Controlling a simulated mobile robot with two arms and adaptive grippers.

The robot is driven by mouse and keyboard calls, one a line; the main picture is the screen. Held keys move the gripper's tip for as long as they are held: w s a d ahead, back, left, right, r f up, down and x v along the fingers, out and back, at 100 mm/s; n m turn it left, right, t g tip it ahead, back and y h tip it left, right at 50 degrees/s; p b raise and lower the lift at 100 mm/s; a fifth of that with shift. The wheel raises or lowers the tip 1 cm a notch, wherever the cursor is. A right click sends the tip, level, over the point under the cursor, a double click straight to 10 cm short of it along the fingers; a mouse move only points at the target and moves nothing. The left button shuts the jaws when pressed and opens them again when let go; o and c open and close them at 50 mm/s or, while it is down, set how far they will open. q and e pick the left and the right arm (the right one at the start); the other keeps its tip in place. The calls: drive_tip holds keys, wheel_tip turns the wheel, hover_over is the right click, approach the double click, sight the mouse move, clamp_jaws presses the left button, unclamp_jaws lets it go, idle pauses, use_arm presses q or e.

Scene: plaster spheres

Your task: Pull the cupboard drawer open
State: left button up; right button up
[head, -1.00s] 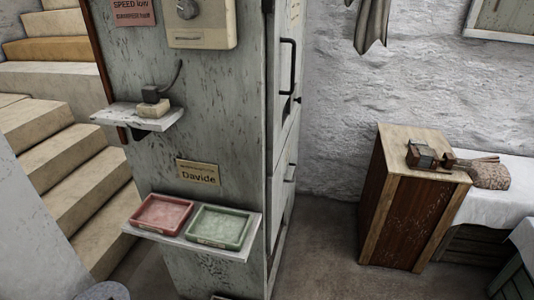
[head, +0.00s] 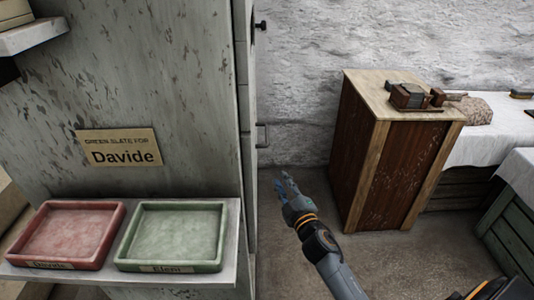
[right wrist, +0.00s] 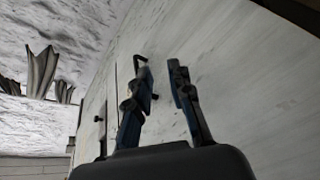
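The grey, worn cupboard (head: 130,60) fills the left of the head view, its front seen nearly edge-on. A small metal handle (head: 262,135) sticks out from its front edge, with a dark knob (head: 261,25) higher up. The drawer face itself is mostly hidden by this angle. My right gripper (head: 284,182) is below and slightly right of the handle, apart from it in the picture. In the right wrist view its two fingers (right wrist: 160,82) are spread with nothing held, against the pale cupboard front (right wrist: 225,60). My left gripper is not in view.
A shelf on the cupboard side holds a red tray (head: 68,235) and a green tray (head: 172,235), below a name sign (head: 120,148). A wooden cabinet (head: 355,150) with small objects on top stands at right. Bare floor (head: 290,260) lies between it and the cupboard.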

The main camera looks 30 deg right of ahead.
drive_tip(key=n+t+b, duration=0.1)
drive_tip(key=t, duration=0.1)
approach(267, 132)
drive_tip(key=x, duration=0.5)
drive_tip(key=b+x, duration=0.1)
drive_tip(key=x, duration=0.2)
drive_tip(key=shift+w+f, duration=0.25)
drive_tip(key=shift+w, duration=0.15)
drive_tip(key=shift+w+r, duration=0.1)
drive_tip(key=shift+w, duration=0.35)
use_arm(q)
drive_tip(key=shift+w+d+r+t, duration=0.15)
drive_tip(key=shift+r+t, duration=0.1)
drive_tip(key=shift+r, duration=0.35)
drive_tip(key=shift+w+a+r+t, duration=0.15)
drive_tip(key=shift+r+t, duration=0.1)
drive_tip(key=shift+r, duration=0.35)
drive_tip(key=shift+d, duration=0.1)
use_arm(e)
clamp_jaws()
